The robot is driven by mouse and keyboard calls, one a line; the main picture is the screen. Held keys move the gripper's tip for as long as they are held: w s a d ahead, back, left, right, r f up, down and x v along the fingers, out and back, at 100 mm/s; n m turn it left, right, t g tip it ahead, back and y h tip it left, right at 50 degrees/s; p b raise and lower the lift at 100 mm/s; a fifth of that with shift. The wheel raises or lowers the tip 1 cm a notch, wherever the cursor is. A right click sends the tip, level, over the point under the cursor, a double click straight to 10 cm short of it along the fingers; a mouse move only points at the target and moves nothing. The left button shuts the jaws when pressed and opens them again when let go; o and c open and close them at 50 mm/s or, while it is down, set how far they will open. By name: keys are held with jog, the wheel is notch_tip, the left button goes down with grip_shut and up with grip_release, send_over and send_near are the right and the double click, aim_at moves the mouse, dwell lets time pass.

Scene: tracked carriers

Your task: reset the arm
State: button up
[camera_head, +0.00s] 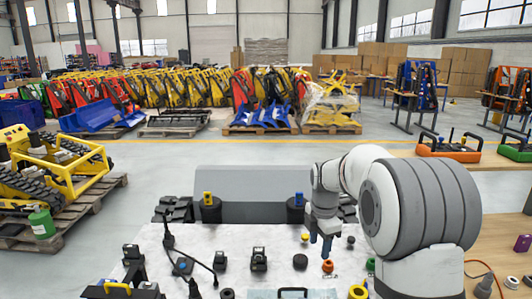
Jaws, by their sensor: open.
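My arm rises at the right of the view, bent over at the elbow, with its wrist pointing down. My gripper (320,246) has blue-grey fingers and hangs over the right part of the light work surface (225,245). It is open, with nothing seen between the fingers. A small orange part (327,266) shows just below the fingertips in the picture; I cannot tell the gap between them.
Several small black parts, including a black disc (300,261) and a dark block (259,259), lie on the surface. A black cable (192,257) lies at left. A yellow tracked carrier (50,165) stands on a pallet at left.

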jog(key=s+r+m+t+p, duration=0.1)
jog(key=s+r+m, duration=0.1)
jog(key=s+m, duration=0.9)
jog(key=s+r+m+t+p, duration=0.1)
jog(key=s+r+m, duration=0.1)
jog(key=s+m, duration=0.9)
jog(key=s, duration=0.6)
jog(key=shift+s+d+r, duration=0.2)
jog(key=shift+s, duration=0.2)
